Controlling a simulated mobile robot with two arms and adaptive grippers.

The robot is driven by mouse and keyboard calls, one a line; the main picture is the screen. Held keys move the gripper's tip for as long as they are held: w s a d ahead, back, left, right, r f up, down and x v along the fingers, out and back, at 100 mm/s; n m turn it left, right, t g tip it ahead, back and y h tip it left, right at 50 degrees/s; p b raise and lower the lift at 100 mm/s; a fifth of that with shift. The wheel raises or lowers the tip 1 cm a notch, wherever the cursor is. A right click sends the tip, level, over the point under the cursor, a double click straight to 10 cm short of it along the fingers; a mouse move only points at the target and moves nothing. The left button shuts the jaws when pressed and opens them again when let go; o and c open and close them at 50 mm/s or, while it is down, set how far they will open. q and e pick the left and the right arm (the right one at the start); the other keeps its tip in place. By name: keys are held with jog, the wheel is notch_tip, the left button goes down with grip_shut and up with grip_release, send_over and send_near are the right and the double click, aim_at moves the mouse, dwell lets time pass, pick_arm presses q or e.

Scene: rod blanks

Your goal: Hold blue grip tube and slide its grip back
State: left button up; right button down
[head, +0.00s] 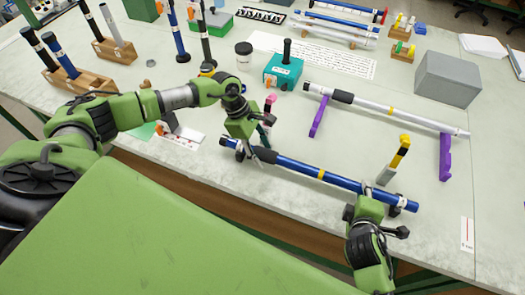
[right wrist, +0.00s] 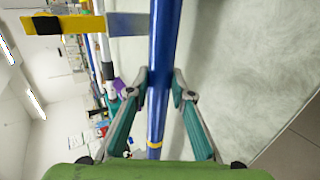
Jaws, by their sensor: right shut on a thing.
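The blue grip tube (head: 300,170) lies slanted near the front edge of the table, with a yellow band and a dark grip (head: 264,154) toward its left end. My right gripper (head: 371,188) is shut on the tube near its right end. In the right wrist view the blue tube (right wrist: 163,60) runs between the fingers of this gripper (right wrist: 159,92). My left gripper (head: 260,150) is at the dark grip, with its fingers partly hiding it. I cannot tell whether they touch the grip or how far apart they are.
A white tube (head: 405,118) rests on purple stands behind the blue tube. A yellow-and-black upright piece (head: 400,152) stands close behind my right gripper. A teal block (head: 283,72), a grey box (head: 447,78) and wooden racks (head: 80,83) stand farther back. The right front table area is mostly clear.

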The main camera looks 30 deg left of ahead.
pick_arm(q)
jog(key=shift+d, duration=0.1)
pick_arm(e)
jog(key=shift+f, duration=0.15)
pick_arm(q)
jog(key=v, duration=1.2)
pick_arm(e)
jog(key=shift+s, duration=0.1)
jog(key=c, duration=1.7)
grip_release()
